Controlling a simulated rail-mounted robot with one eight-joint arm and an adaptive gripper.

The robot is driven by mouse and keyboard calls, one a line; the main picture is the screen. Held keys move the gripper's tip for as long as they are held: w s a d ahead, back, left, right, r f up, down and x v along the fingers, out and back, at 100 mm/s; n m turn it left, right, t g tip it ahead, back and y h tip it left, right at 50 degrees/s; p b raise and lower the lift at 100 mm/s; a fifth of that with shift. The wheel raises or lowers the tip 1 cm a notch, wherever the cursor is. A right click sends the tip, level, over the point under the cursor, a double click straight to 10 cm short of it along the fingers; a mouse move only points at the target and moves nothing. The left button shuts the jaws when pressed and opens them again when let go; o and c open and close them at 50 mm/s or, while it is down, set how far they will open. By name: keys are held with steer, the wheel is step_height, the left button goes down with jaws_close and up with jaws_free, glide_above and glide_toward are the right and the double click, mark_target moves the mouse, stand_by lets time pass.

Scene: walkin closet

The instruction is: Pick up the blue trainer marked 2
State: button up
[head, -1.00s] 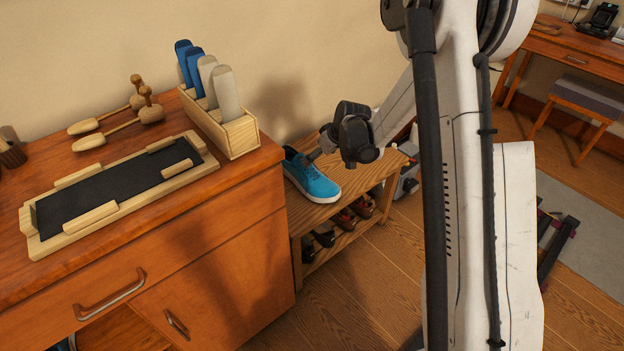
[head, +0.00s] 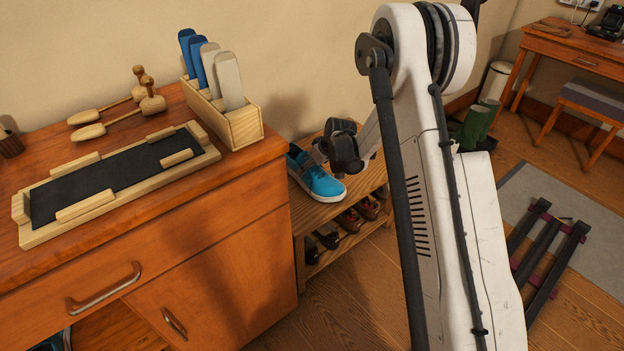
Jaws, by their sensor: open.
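The blue trainer (head: 323,186) with a white sole sits on the top shelf of the slatted wooden shoe rack (head: 311,212), beside the dresser. No number on it can be read from here. My gripper (head: 318,155) is at the trainer's upper side, over its opening. Its jaws are open, but the fingertips are small and dark, and whether they touch the trainer cannot be told. My gripper hides part of the trainer's far side.
The wooden dresser (head: 230,225) stands close on the left with a black-matted tray (head: 200,165), shoe stretchers (head: 120,117) and a box of blue and grey pieces (head: 243,130). Several shoes (head: 352,218) fill the lower rack shelf.

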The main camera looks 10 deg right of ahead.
steer(key=shift+x, duration=1.2)
steer(key=shift+c, duration=0.5)
steer(key=shift+s, duration=0.1)
steer(key=c, duration=1.4)
steer(key=shift+r, duration=0.2)
